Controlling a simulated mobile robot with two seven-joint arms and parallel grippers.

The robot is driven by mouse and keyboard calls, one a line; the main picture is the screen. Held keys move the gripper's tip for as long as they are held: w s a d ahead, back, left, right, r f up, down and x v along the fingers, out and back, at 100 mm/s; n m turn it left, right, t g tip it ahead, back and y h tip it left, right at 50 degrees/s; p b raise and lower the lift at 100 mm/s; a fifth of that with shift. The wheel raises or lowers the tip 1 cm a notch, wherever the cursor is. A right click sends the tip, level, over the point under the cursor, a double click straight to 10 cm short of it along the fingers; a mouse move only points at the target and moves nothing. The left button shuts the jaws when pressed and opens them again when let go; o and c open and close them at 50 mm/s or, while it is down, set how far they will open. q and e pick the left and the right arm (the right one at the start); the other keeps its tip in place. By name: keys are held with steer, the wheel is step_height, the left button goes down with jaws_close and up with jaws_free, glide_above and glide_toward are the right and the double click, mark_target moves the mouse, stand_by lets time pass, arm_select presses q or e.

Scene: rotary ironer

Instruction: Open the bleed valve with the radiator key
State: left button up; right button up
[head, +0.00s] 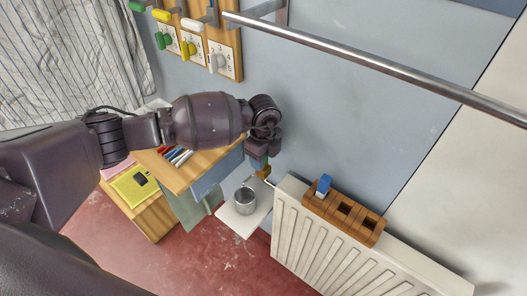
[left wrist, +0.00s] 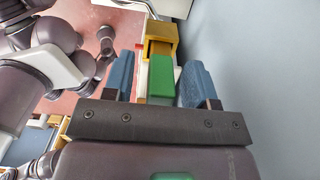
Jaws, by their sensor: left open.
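My left gripper (head: 262,163) points down beside the near left end of the white radiator (head: 345,250). In the left wrist view its two blue fingers (left wrist: 155,80) are open, one on each side of a green block (left wrist: 161,78), which looks like a key handle. Small gaps show between fingers and block. A brass-coloured part (left wrist: 160,38) lies just beyond the block; it also shows below the gripper in the head view (head: 264,173). Whether key and brass part are joined, I cannot tell. The valve is not clearly seen. My right gripper is not in view.
A wooden slotted holder (head: 373,229) with a blue piece (head: 323,185) stands on the radiator. A metal cup (head: 243,204) sits on a white shelf (head: 239,226) beneath the gripper. A metal rail (head: 380,68) crosses above. A wooden desk (head: 185,180) is at left.

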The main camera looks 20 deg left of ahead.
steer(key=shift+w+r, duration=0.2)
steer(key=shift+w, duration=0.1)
